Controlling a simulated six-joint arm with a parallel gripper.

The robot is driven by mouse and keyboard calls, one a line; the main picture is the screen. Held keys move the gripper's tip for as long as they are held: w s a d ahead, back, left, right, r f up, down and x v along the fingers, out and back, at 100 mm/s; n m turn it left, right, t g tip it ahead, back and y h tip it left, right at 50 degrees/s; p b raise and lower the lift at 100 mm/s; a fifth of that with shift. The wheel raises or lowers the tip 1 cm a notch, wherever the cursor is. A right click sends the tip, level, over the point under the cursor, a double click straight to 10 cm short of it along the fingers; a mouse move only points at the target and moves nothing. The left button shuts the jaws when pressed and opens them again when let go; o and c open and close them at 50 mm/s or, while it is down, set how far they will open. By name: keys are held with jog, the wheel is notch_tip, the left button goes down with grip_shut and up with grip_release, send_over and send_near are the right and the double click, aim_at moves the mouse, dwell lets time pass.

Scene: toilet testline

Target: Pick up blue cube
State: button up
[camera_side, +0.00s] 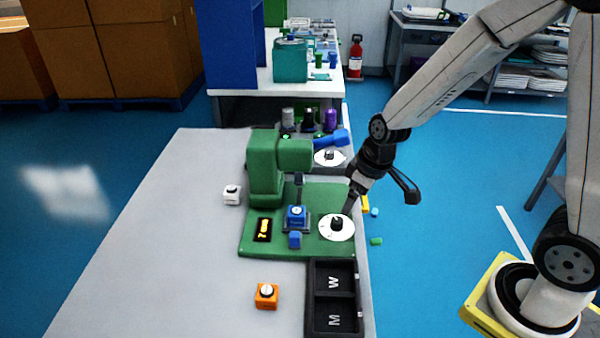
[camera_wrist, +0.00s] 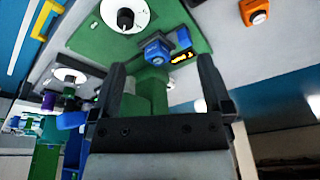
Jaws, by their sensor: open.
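The blue cube (camera_side: 297,214), with a pale round mark on its top, sits in a small grey holder on the green test station (camera_side: 258,243). It also shows in the wrist view (camera_wrist: 157,53), beyond and between my fingertips. A smaller blue block (camera_side: 295,240) is just in front of it, and shows in the wrist view (camera_wrist: 183,38) beside it. My gripper (camera_side: 350,206) is to the right of the blue cube, above or beside the white dial (camera_side: 337,228). In the wrist view my gripper (camera_wrist: 162,75) has its two fingers wide apart, with nothing held.
A white cube (camera_side: 232,194) stands left of the station and an orange cube (camera_side: 266,295) at front. A black two-compartment tray (camera_side: 334,282), marked W and M, is at front right. The green upright arm (camera_side: 265,168) rises behind the blue cube. The table's left side is clear.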

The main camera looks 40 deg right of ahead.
aim_at(297, 210)
jog(key=shift+w+a+f+n+t+y, duration=0.15)
jog(key=shift+w+f+n+y, duration=0.2)
jog(key=shift+w+f+n, duration=1.2)
jog(key=shift+w+a+f+n+t+y, duration=0.15)
jog(key=shift+w+f+n+y, duration=0.3)
jog(key=shift+w+f, duration=2.15)
jog(key=shift+w+a+f+n+t+y, duration=0.25)
jog(key=shift+w+f+n, duration=0.8)
jog(key=shift+w, duration=1.95)
jog(key=shift+d, duration=0.1)
jog(key=shift+x, duration=2.65)
jog(key=shift+w+r, duration=0.1)
jog(key=shift+r, duration=0.05)
grip_shut()
jog(key=shift+r, duration=0.15)
